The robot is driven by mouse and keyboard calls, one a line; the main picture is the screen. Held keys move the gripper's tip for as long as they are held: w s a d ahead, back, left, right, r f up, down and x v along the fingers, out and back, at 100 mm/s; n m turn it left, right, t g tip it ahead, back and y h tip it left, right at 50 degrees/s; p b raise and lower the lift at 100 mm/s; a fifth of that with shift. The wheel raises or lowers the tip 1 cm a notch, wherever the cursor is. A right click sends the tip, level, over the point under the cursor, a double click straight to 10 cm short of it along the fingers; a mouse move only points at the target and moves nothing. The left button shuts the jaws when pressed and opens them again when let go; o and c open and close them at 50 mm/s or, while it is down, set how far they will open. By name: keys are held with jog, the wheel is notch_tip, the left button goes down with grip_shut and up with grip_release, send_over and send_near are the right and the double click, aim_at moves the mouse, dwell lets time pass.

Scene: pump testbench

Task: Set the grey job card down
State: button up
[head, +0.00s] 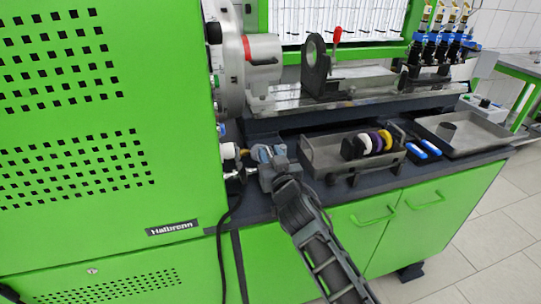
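My gripper (262,153) is at the left part of the dark bench top, close to the side of the green cabinet. I cannot make out a grey job card anywhere in the head view; one in or behind the gripper would be too small or hidden to see.
The green cabinet (100,205) walls off the left. A grey tray (312,155) with several coloured rings stands right of my gripper. Blue-handled tools (425,147) lie beside it. A black cable (222,240) hangs in front.

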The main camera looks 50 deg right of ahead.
jog(key=b+v, duration=0.3)
jog(key=v, duration=0.9)
jog(key=shift+a+f, duration=0.1)
jog(key=s+a+f+n+y, duration=0.2)
jog(key=s+a+f+y, duration=0.2)
jog(key=s+a, duration=0.45)
jog(key=s+a+r+n+y, duration=0.1)
jog(key=s+a+n+y, duration=0.1)
jog(key=s+a, duration=0.3)
jog(key=s+a+r+n+y, duration=0.2)
jog(key=s+a+y, duration=0.1)
jog(key=s, duration=1.1)
jog(key=shift+a+r+n+y, duration=0.3)
jog(key=shift+a+y, duration=0.1)
jog(key=shift+a, duration=0.45)
jog(key=shift+s+r, duration=0.2)
jog(key=shift+s, duration=0.2)
